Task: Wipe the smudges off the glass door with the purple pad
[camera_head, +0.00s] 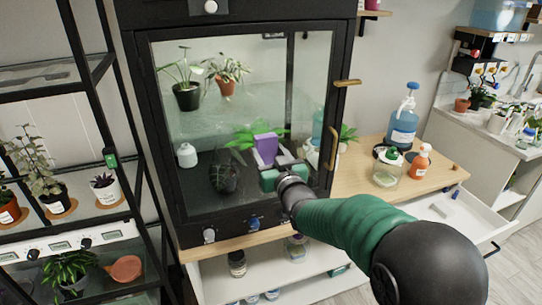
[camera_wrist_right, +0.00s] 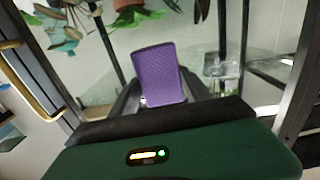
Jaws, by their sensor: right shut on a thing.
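The glass door (camera_head: 235,70) is the front of a black-framed cabinet, and it appears shut. The purple pad (camera_head: 265,149) is in front of the lower middle-right part of the glass. My right gripper (camera_head: 272,164) is shut on the pad, which stands up from between the fingers. In the right wrist view the purple pad (camera_wrist_right: 158,75) has a fine textured face and hides part of the glass behind it. I cannot tell whether the pad touches the glass. Distinct smudges are hard to make out among the haze and reflections. My left gripper is not in view.
Brass handles (camera_head: 333,148) sit on the door's right edge. A blue pump bottle (camera_head: 403,122), an orange spray bottle (camera_head: 422,160) and a jar (camera_head: 386,168) stand on the wooden top at right. An open drawer (camera_head: 450,212) juts out below. A plant rack (camera_head: 75,150) stands at left.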

